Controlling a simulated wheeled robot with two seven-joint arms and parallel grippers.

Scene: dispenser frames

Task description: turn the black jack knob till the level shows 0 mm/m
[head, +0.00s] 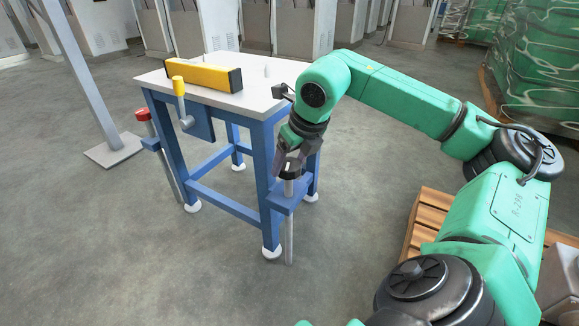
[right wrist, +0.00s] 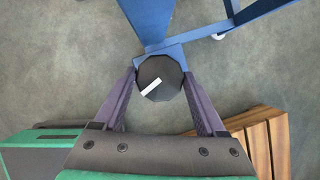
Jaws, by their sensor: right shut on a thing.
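The black jack knob (right wrist: 172,70), faceted with a white mark, sits between the two purple fingers of my right gripper (right wrist: 160,80) in the right wrist view. The gripper is shut on it. The long yellow level (head: 205,76) with a black end lies on the white tabletop (head: 240,100). I cannot read a value on it. My left gripper is not in view.
The blue-framed table has a red-knobbed post (head: 142,115) at its left and a yellow-topped lever (head: 178,85) at its front. A wooden pallet (head: 428,215) lies to the right. Floor in front of the table is clear.

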